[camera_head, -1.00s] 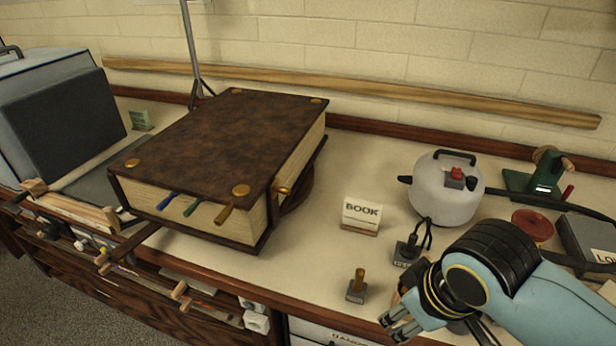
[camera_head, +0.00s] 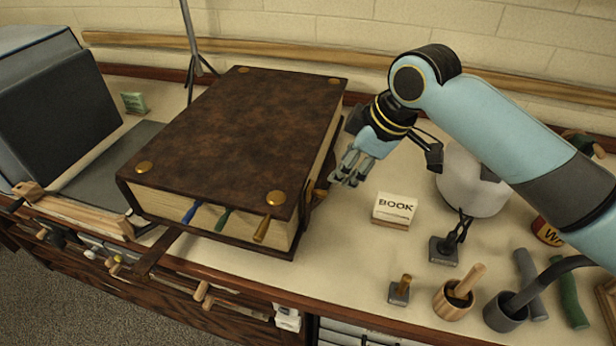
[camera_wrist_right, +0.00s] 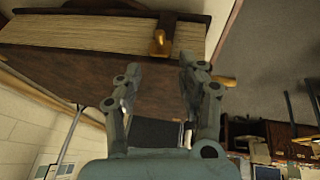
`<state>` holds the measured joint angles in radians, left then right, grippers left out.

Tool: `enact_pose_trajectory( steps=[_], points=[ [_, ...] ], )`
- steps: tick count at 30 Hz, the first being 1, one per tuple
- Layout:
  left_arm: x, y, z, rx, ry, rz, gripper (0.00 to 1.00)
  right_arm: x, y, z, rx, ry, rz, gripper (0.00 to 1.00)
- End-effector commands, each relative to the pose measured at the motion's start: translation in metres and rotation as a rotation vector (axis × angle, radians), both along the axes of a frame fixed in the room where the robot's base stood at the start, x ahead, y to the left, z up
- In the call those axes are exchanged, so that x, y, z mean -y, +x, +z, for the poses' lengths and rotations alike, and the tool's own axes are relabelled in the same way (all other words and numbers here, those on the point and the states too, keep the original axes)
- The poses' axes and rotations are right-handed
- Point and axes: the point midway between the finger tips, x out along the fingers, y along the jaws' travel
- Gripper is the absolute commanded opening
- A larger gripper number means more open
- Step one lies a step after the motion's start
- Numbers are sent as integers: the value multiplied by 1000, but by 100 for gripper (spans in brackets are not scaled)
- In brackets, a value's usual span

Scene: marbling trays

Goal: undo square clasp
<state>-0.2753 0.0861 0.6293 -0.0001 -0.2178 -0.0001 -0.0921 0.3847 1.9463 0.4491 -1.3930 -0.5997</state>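A large brown leather-bound book (camera_head: 235,135) lies on the counter, with brass studs on its cover and page edges showing. At its right side a dark strap with a brass fitting (camera_head: 320,192) shows, partly hidden. The right wrist view shows a brass clasp piece (camera_wrist_right: 160,43) on a dark strap across the pages; I cannot tell its exact shape. My right gripper (camera_head: 346,181) hangs just right of the book's side, apart from the fitting. In the right wrist view its fingers (camera_wrist_right: 160,68) are spread with nothing between them. My left gripper is not in view.
A BOOK sign (camera_head: 394,208) stands right of the book. A white kettle-like pot (camera_head: 472,190) is partly behind my right arm. A small stamp (camera_head: 400,290), a wooden mortar (camera_head: 455,303) and a grey cup (camera_head: 508,312) stand along the front edge.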

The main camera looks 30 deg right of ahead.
Motion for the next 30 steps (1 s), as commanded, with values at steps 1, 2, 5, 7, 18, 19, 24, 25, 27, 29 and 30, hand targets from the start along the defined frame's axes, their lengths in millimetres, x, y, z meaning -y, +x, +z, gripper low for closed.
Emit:
enact_pose_trajectory(
  steps=[1,2,5,7,18,19,24,25,27,29,30],
  points=[
    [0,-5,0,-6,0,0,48,0,1,-3,-1,1,0,40],
    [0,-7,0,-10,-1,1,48,-1,3,-5,-1,1,-1,40],
    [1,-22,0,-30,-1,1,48,-3,8,-19,-3,4,-1,40],
    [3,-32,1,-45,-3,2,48,-5,14,-31,-2,4,-3,40],
    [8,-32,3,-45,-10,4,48,-11,39,-89,-2,0,-1,40],
    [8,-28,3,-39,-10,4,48,-11,41,-91,0,0,-1,40],
    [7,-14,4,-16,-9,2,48,-12,43,-97,1,-1,0,40],
    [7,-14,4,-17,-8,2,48,-12,43,-97,1,-1,0,40],
    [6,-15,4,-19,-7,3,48,-12,43,-97,1,-1,0,40],
    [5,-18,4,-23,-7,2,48,-12,43,-97,1,-1,0,40],
    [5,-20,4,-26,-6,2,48,-12,43,-97,1,-1,0,40]
  ],
)
